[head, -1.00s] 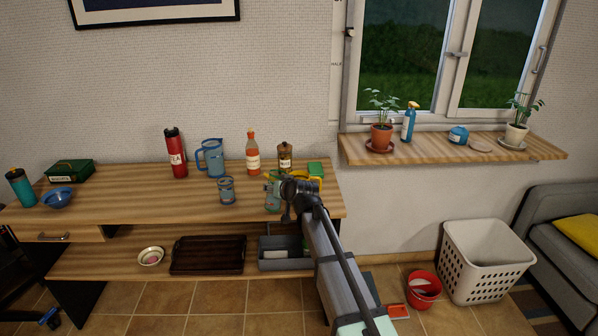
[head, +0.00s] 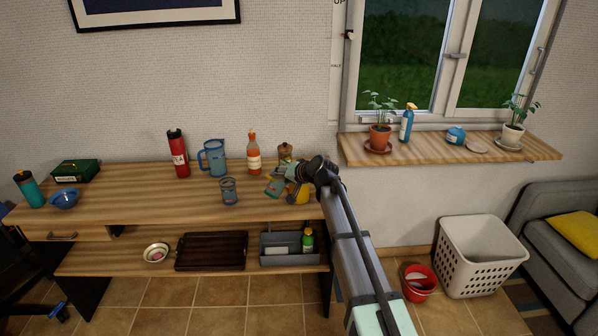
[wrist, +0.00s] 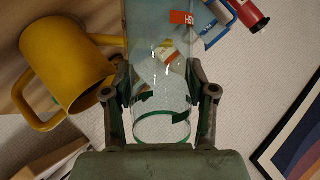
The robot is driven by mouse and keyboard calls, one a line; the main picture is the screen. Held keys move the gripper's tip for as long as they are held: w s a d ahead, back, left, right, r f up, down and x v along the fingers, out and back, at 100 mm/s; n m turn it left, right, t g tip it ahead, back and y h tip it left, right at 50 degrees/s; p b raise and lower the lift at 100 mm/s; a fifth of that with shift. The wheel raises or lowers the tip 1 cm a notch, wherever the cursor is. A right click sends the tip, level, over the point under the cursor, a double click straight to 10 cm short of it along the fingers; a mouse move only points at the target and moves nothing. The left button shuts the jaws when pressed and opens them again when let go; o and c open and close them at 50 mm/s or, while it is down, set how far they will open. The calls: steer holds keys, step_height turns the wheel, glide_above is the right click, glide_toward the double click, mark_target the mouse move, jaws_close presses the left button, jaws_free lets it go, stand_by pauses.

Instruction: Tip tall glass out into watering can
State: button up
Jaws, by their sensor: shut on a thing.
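My gripper (head: 280,182) is shut on the tall glass (head: 273,187), which is tilted above the right end of the desk. The yellow watering can (head: 299,194) stands on the desk, partly hidden behind my gripper. I cannot tell what is in the glass.
On the desk (head: 150,208), a blue patterned glass (head: 228,191), a blue jug (head: 213,159), a red flask (head: 177,154), an orange bottle (head: 254,153) and a brown jar (head: 284,152) stand left of or behind my gripper. A grey caddy (head: 278,260) is on the shelf below.

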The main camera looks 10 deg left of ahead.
steer(key=shift+f+m+g+y+p, duration=0.1)
steer(key=shift+m+g+y+p, duration=0.2)
steer(key=shift+m+p, duration=0.1)
steer(key=shift+f+m+g+y+p, duration=0.35)
steer(key=shift+m+g+y+p, duration=0.15)
steer(key=shift+m+p, duration=0.35)
stand_by(0.8)
steer(key=shift+r+m+g+y+p, duration=0.35)
steer(key=shift+r+y+p, duration=0.1)
steer(key=shift+p, duration=0.65)
steer(key=shift+w+d+r+m+g+y+p, duration=0.25)
steer(key=shift+w+d+r+m+y+p, duration=0.2)
steer(key=shift+p, duration=0.55)
steer(key=shift+w+d+r+m+g+y, duration=0.2)
steer(key=shift+w+r+m+g+y, duration=0.15)
steer(key=shift+r+m+g+y, duration=0.45)
stand_by(2.4)
steer(key=shift+f, duration=0.15)
